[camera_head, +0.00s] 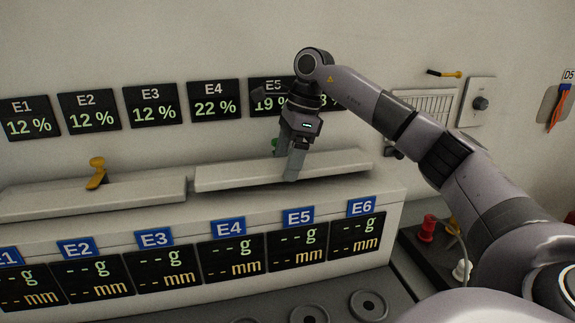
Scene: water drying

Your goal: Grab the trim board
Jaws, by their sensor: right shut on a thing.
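A long pale trim board (235,178) lies along the top of the white cabinet, under the wall displays. My right gripper (292,175) reaches down from above and is shut on this board right of its middle. The board looks slightly tilted, its right end higher in the picture. A second pale board (130,195) lies to its left, with a small gap between them. A yellow clamp-like piece (97,174) stands at that left board. A small green thing (275,144) shows partly behind my gripper. My left gripper is out of view.
Wall displays labelled E1 (30,118) to E5 hang behind, partly covered by my right arm. The cabinet front (235,255) carries blue labels and readouts. Round dark discs (368,305) lie in front. Red and white knobs (427,229) stand at right, near my arm.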

